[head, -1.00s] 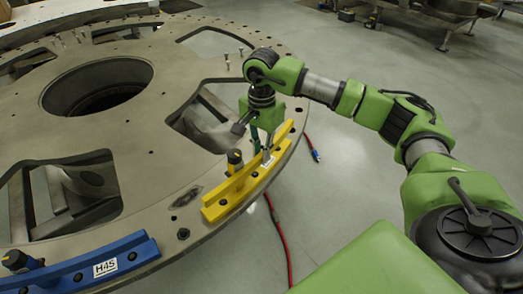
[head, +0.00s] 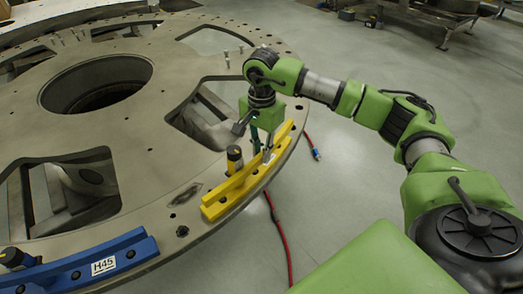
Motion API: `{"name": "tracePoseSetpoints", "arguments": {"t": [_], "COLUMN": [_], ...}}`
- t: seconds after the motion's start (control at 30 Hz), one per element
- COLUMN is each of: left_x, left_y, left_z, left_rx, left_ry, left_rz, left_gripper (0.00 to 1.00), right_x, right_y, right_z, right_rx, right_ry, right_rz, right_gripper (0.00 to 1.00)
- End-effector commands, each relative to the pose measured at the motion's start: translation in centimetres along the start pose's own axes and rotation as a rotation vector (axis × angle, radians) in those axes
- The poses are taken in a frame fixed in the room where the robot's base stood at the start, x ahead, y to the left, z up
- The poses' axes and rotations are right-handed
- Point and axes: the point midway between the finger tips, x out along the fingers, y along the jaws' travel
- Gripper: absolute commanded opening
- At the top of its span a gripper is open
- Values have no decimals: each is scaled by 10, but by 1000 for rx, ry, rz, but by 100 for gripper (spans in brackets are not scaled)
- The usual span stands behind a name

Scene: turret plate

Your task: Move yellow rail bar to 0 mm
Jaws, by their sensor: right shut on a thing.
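The yellow rail bar (head: 228,192) lies on the rim of the large grey turret plate (head: 150,205), right of centre in the head view. A black knob with a yellow base (head: 235,158) stands on the inner side of the bar. My right gripper (head: 266,152) points down at the far half of the bar and is shut on the yellow rail bar there. Its fingertips are small in the picture and partly hide that part of the bar. My left gripper is not in view.
A blue rail bar (head: 75,270) labelled H45 sits on the plate's near rim, with a black knob (head: 14,257) at its left. The plate has large cut-outs and a round central hole (head: 97,85). A red cable (head: 279,232) hangs beside the rim. The floor to the right is open.

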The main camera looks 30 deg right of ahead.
Motion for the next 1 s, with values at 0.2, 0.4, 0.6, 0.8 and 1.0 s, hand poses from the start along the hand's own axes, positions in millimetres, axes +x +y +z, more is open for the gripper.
{"name": "tracePoseSetpoints", "arguments": {"t": [0.2, 0.4, 0.6, 0.8, 1.0], "left_x": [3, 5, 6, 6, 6], "left_y": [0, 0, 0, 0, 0], "left_z": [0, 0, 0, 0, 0], "left_rx": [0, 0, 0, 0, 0], "left_ry": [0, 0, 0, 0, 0], "left_rz": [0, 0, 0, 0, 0], "left_gripper": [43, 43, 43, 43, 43], "right_x": [5, 7, 9, 8, 8], "right_y": [2, 2, 2, 2, 1], "right_z": [0, 0, 0, 0, 0], "right_rx": [0, 1, 0, 1, 0], "right_ry": [-1, -1, -1, -1, 0], "right_rz": [6, 6, 6, 6, 3], "right_gripper": [0, 0, 0, 20, 24]}}
